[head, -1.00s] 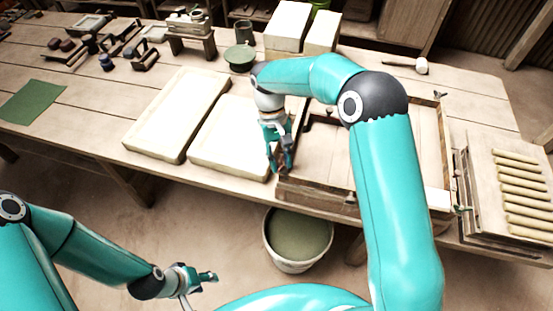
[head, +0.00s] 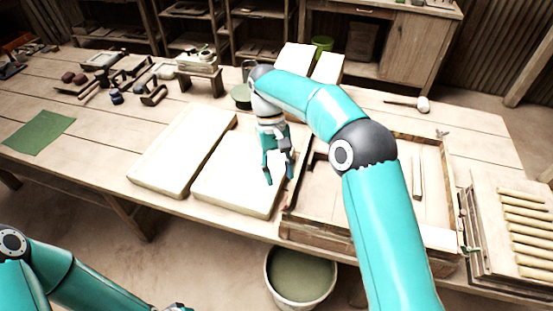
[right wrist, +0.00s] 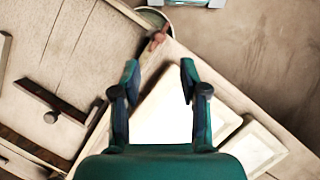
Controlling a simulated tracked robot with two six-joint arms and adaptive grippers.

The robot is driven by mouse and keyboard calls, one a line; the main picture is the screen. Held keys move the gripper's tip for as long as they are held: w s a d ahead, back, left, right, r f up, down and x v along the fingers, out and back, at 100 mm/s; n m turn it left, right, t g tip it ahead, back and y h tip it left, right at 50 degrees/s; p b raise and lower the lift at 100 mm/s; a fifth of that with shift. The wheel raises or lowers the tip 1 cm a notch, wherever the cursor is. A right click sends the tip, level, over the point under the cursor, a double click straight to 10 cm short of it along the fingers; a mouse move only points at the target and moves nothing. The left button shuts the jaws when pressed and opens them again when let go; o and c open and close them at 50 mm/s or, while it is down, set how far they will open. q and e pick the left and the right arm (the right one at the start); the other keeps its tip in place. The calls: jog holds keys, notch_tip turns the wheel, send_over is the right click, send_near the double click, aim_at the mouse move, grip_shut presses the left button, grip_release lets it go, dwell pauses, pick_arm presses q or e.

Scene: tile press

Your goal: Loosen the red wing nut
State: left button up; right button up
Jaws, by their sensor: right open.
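A reddish wing nut (right wrist: 155,41) shows in the right wrist view, at a corner of the wooden press frame. It sits beyond my open right fingertips (right wrist: 159,68), near the line between them and apart from both. In the head view my right gripper (head: 279,179) points down over the right edge of a pale slab, beside the left side of the press frame (head: 312,232). It is empty. I cannot make out the red nut clearly in the head view. Only a sliver of my left gripper (head: 177,306) shows at the bottom edge.
Two pale slabs (head: 182,150) lie left of the frame. A bucket (head: 300,297) stands on the floor below the table's front edge. Tools lie at the far left.

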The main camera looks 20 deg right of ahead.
jog(key=shift+v, duration=1.75)
